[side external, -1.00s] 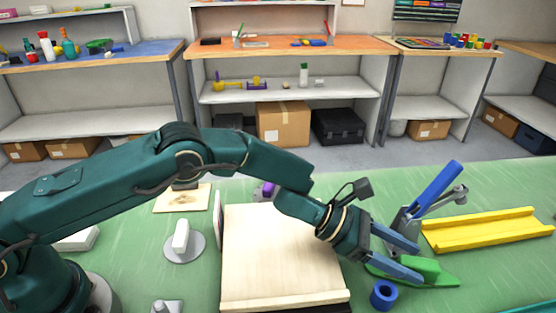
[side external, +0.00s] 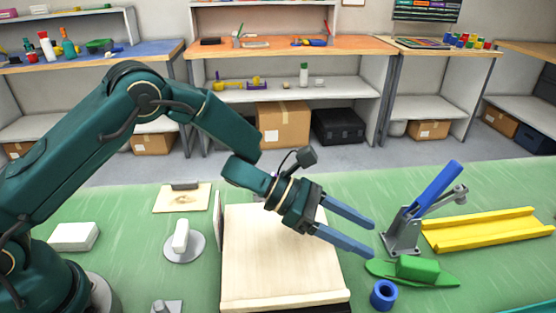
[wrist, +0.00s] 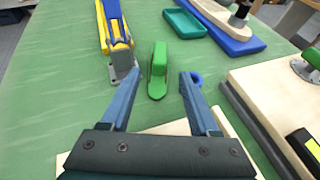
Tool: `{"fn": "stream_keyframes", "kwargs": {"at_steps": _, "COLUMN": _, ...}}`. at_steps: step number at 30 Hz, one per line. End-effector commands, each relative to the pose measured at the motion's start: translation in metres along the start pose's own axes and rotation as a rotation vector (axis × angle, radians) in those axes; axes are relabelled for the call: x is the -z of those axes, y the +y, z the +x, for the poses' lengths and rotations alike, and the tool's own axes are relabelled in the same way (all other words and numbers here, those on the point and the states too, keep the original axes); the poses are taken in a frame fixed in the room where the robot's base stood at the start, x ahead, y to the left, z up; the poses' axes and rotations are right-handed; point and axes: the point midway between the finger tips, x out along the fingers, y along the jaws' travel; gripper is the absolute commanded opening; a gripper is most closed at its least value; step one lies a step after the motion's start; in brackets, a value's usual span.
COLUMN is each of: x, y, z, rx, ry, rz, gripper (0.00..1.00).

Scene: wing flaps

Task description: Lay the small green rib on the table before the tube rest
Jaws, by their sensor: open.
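The small green rib (side external: 412,273) is a flat, pointed green piece with a raised green block on it. It lies flat on the green table, in front of the yellow trough (side external: 487,231), which looks like the tube rest. My gripper (side external: 372,240) is open and empty, above the table and to the left of the rib, apart from it.
A grey clamp with a blue lever (side external: 434,190) stands just behind the rib. A blue ring (side external: 384,294) lies close at its front left. A pale wooden board (side external: 280,260) is below my gripper. The wrist view also shows a teal tray (wrist: 184,23).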

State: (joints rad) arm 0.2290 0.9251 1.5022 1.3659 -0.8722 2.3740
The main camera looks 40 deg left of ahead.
Motion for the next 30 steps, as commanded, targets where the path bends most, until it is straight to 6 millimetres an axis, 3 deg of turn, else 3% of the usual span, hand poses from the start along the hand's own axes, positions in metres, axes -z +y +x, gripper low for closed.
{"fn": "stream_keyframes", "kwargs": {"at_steps": 3, "x": -0.001, "y": 0.001, "z": -0.016, "rx": -0.003, "ry": -0.001, "rz": 0.0, "gripper": 0.62}}
{"fn": "stream_keyframes", "kwargs": {"at_steps": 8, "x": -0.001, "y": 0.002, "z": -0.027, "rx": -0.008, "ry": 0.0, "rz": -0.007, "gripper": 0.62}}
{"fn": "stream_keyframes", "kwargs": {"at_steps": 11, "x": -0.01, "y": 0.013, "z": -0.034, "rx": -0.071, "ry": 0.001, "rz": -0.077, "gripper": 0.62}}
{"fn": "stream_keyframes", "kwargs": {"at_steps": 14, "x": -0.028, "y": 0.038, "z": -0.052, "rx": -0.222, "ry": -0.01, "rz": -0.255, "gripper": 0.62}}
{"fn": "stream_keyframes", "kwargs": {"at_steps": 18, "x": -0.055, "y": 0.075, "z": -0.101, "rx": -0.513, "ry": -0.1, "rz": -0.664, "gripper": 0.62}}
{"fn": "stream_keyframes", "kwargs": {"at_steps": 22, "x": -0.066, "y": 0.09, "z": -0.159, "rx": -0.754, "ry": -0.266, "rz": -1.095, "gripper": 0.62}}
{"fn": "stream_keyframes", "kwargs": {"at_steps": 26, "x": -0.063, "y": 0.082, "z": -0.215, "rx": -0.942, "ry": -0.499, "rz": -1.54, "gripper": 0.62}}
{"fn": "stream_keyframes", "kwargs": {"at_steps": 30, "x": -0.048, "y": 0.05, "z": -0.265, "rx": -1.078, "ry": -0.802, "rz": -2.024, "gripper": 0.62}}
